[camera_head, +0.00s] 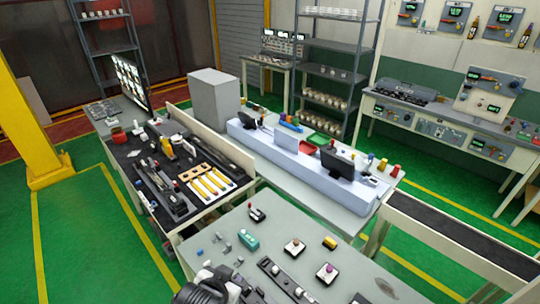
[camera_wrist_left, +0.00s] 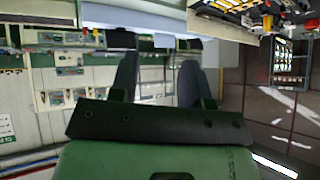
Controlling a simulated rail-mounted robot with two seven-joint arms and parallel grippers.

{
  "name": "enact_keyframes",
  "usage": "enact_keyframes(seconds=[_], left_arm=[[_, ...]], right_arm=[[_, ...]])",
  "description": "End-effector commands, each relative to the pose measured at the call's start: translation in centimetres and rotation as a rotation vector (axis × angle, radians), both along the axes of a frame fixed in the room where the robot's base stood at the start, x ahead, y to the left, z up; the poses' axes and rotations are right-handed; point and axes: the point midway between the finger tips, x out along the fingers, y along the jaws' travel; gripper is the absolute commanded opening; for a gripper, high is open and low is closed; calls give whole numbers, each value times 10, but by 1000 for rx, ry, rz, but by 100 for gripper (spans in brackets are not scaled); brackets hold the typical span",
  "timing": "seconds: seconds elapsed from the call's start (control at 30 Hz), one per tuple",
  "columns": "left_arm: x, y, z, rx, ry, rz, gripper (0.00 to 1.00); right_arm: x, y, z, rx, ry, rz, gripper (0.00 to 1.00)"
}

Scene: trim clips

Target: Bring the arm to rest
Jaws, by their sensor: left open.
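In the left wrist view my left gripper (camera_wrist_left: 158,76) shows two dark fingers standing apart, with nothing between them. Behind the fingers are a dark crossbar and a green body. The fingers point toward a distant, tilted view of the room and touch nothing that I can see. In the head view a dark, rounded mechanical part (camera_head: 212,288) shows at the bottom edge; I cannot tell which part it is. My right gripper is in neither view.
The near grey table (camera_head: 385,292) carries a dark rail (camera_head: 283,280), a teal block (camera_head: 248,239) and several small blocks. A black-topped bench (camera_head: 122,160) holds yellow-handled tools (camera_head: 212,183). A conveyor (camera_head: 460,238) runs at right. Green floor (camera_head: 90,240) is clear at left.

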Motion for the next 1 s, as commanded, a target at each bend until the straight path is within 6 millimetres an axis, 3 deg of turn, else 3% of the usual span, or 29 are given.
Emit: enact_keyframes(seconds=[0.03, 0.13, 0.3, 0.5, 0.6, 0.8, 1.0], left_arm=[[-22, 17, 3, -33, -16, 35, 43], [-62, 47, -2, -66, -21, 100, 43], [-133, 88, -29, -71, 61, 191, 43], [-210, 113, -81, -34, 256, 250, 43], [-242, 116, -102, -17, 344, 256, 43], [-284, 116, -122, -1, 451, 255, 43], [-295, 116, -128, 2, 479, 255, 43]], right_arm=[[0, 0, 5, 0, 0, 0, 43], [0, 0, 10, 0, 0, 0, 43], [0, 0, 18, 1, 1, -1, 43], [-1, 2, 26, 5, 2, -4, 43], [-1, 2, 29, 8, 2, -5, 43], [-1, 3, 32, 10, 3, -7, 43], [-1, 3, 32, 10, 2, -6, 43]])
